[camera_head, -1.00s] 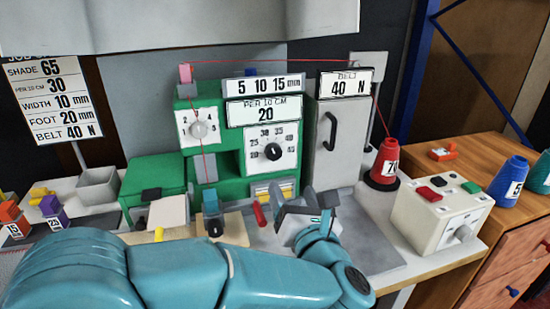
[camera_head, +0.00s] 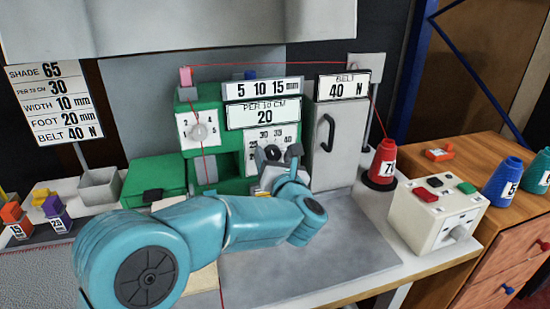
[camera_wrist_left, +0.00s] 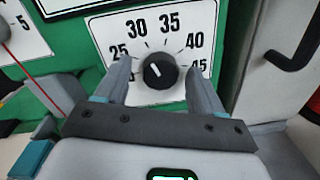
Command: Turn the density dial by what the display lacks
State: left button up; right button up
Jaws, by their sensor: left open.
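The black density dial (camera_head: 272,153) sits on a white scale plate (camera_head: 251,160) on the green machine. In the left wrist view the dial (camera_wrist_left: 160,70) has a white mark at its upper left, and scale numbers 25 to 45 show. The PER 10 CM display (camera_head: 264,115) above reads 20. The job card (camera_head: 55,105) at the left reads PER 10 CM 30. My left gripper (camera_wrist_left: 158,67) is open, with one finger on each side of the dial and a gap to it on both sides. In the head view my left gripper (camera_head: 278,157) partly covers the scale. My right gripper is not in view.
A second dial (camera_head: 199,131) with a red thread passing it is left of the density dial. A grey cabinet (camera_head: 345,145) with a black handle stands close on the right. A red cone (camera_head: 383,160) and a white button box (camera_head: 437,215) stand farther right.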

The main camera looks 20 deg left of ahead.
pick_arm(q)
jog(key=c, duration=1.1)
jog(key=shift+o, duration=0.2)
jog(key=shift+m, duration=1.5)
jog(key=m, duration=0.3)
jog(key=shift+d+r+m, duration=0.1)
jog(key=shift+m, duration=0.2)
jog(key=m+p, duration=0.2)
jog(key=m, duration=0.2)
jog(key=shift+g, duration=0.3)
jog(key=shift+m+p, duration=1.05)
jog(key=shift+m, duration=1.35)
